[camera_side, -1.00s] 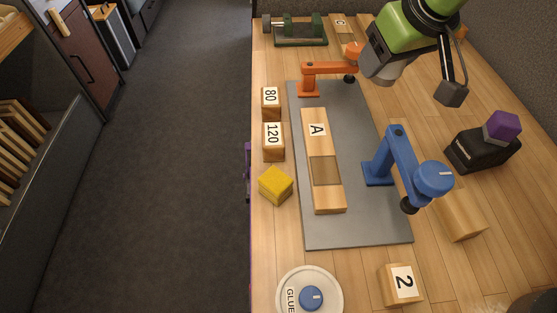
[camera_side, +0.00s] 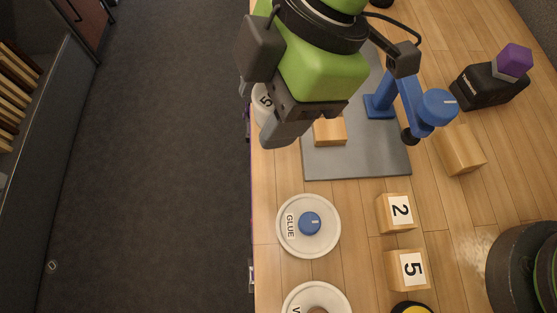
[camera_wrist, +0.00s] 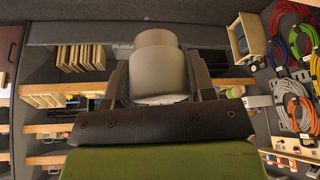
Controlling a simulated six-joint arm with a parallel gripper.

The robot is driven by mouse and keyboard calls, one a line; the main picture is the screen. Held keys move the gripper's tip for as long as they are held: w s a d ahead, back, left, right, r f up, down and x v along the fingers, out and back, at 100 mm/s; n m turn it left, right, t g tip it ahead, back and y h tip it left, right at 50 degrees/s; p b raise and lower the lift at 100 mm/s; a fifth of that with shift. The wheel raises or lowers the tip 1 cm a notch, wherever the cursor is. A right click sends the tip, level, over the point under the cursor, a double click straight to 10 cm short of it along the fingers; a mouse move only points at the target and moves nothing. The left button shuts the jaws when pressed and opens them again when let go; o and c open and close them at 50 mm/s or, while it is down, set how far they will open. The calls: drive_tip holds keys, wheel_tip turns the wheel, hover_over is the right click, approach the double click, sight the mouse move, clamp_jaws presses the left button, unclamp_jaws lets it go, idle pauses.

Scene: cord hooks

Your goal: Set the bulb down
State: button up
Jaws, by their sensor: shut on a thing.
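My gripper (camera_wrist: 158,78) is shut on a pale, stepped cylinder (camera_wrist: 160,62), taken as the bulb, between its two dark fingers in the wrist view. In the side view my gripper (camera_side: 264,112) is at the left edge of the bench. A small whitish part of the held bulb (camera_side: 263,98) shows there, with a dark "5"-like mark; my gripper hides the rest. I cannot tell whether it touches anything below.
A grey mat (camera_side: 365,164) carries a blue clamp (camera_side: 437,106) and a wooden block (camera_side: 329,132). Bare wood lies between the disc and the blocks.

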sight(265, 173)
wheel_tip(265, 173, down, 14)
drive_tip(key=shift+w+r, duration=0.1)
drive_tip(key=shift+r, duration=0.1)
idle(0.4)
drive_tip(key=shift+f, duration=0.1)
drive_tip(key=o, duration=0.6)
drive_tip(key=shift+o, duration=0.2)
drive_tip(key=s+v, duration=0.1)
drive_tip(key=v, duration=0.6)
drive_tip(key=shift+w+r, duration=0.35)
drive_tip(key=shift+w, duration=0.15)
drive_tip(key=shift+d, duration=0.15)
